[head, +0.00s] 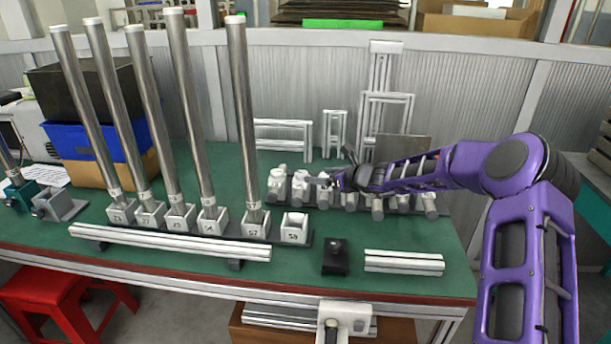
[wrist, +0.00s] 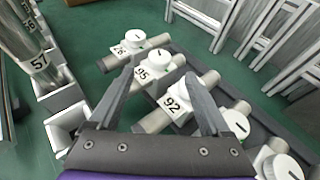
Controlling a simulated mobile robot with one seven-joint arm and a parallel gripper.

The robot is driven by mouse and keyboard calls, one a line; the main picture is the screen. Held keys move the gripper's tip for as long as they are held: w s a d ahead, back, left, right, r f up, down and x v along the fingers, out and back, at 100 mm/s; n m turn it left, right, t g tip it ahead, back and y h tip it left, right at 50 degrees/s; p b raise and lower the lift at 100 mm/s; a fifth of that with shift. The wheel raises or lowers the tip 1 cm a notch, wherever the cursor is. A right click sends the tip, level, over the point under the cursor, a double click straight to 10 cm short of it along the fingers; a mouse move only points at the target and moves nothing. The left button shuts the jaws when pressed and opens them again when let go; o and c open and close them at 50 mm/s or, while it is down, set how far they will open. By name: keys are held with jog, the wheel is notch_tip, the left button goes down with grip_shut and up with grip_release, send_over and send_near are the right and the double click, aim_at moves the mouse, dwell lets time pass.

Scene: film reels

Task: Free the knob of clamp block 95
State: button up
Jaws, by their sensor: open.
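Clamp block 95 (wrist: 143,76) is a white block with a round white knob (wrist: 158,58) on top that bears a dark line mark. In the wrist view it sits in a row between block 26 (wrist: 120,49) and block 92 (wrist: 174,103), with a grey rod end sticking out toward me. My gripper (wrist: 158,80) is open and empty, its two dark fingers reaching toward block 95 and partly covering 95 and 92. The knob of 92 is mostly hidden by the right finger. In the head view my gripper (head: 332,182) is over the left part of the row; its labels are unreadable there.
Tall metal tubes stand in numbered white holders, including 57 (head: 253,222), left of the row. An empty holder 58 (head: 295,228) stands nearby. White frames (head: 335,133) stand behind. A black block (head: 335,257) and white bars (head: 403,261) lie in front.

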aim_at(301, 172)
jog(key=x, duration=0.7)
jog(key=shift+w+a, duration=0.15)
jog(key=shift+a, duration=0.1)
grip_shut()
jog(key=p, duration=0.2)
jog(key=r+p, duration=0.1)
jog(key=p, duration=0.1)
jog(key=shift+w+d+n+g+y, duration=0.2)
jog(key=shift+n+g+y, duration=0.1)
jog(key=shift+n+y, duration=0.1)
jog(key=shift+n+g+p, duration=0.3)
jog(key=shift+p, duration=0.3)
jog(key=shift+w+f+n+g+y+b, duration=0.15)
jog(key=shift+f+n+g+y+b, duration=0.3)
jog(key=shift+f+n+g+y, duration=0.15)
jog(key=n+g+y+b, duration=0.1)
jog(key=b, duration=0.3)
jog(key=shift+w+n+g, duration=0.15)
jog(key=shift+n+g, duration=0.15)
jog(key=shift+n, duration=0.1)
jog(key=shift+r+g+b, duration=0.1)
jog(key=shift+g+b, duration=0.2)
jog(key=shift+b, duration=0.1)
jog(key=shift+r, duration=0.1)
